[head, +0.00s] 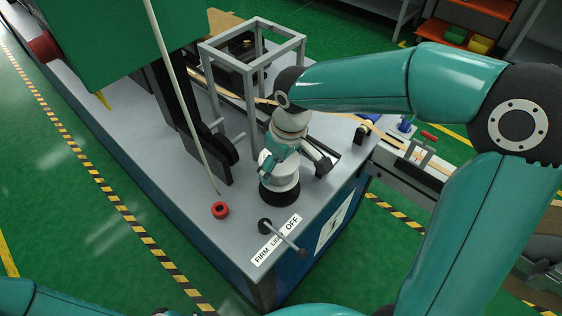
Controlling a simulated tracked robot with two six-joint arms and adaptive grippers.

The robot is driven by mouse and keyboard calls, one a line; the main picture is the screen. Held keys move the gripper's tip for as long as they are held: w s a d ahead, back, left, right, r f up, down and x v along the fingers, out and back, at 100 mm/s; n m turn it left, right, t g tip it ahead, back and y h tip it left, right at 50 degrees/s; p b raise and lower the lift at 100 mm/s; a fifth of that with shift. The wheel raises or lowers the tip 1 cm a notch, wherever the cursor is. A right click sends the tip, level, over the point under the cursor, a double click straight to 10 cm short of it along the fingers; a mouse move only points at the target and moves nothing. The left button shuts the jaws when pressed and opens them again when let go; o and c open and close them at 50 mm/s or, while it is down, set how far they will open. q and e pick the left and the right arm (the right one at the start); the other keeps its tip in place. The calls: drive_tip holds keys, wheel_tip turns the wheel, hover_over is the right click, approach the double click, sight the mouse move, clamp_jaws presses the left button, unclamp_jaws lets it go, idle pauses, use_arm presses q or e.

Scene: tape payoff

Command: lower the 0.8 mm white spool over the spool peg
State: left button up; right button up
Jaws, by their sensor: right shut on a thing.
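A white spool (280,176) is at the front part of the grey machine top, below my right gripper (292,165). The right gripper points down from above and is shut on the spool. A black round part (280,194) shows directly under the white; I cannot tell if it belongs to the spool or to a base on the machine top. The spool peg is not visible; the spool and gripper may hide it. I cannot tell whether the spool is around the peg. Only teal parts of my left arm show at the lower left; its gripper is not in view.
A lever (287,240) sticks out by a label (275,240) at the front edge. A black upright mechanism (190,120) and a grey frame (250,62) stand behind. The front-left machine top (180,185) is clear.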

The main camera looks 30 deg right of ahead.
drive_tip(key=shift+f+b, duration=1.7)
drive_tip(key=shift+f, duration=0.4)
drive_tip(key=o, duration=1.2)
drive_tip(key=r, duration=0.3)
drive_tip(key=s+r, duration=0.1)
drive_tip(key=r, duration=0.7)
drive_tip(key=shift+s+d+r, duration=0.25)
drive_tip(key=shift+r, duration=0.15)
drive_tip(key=shift+s, duration=0.1)
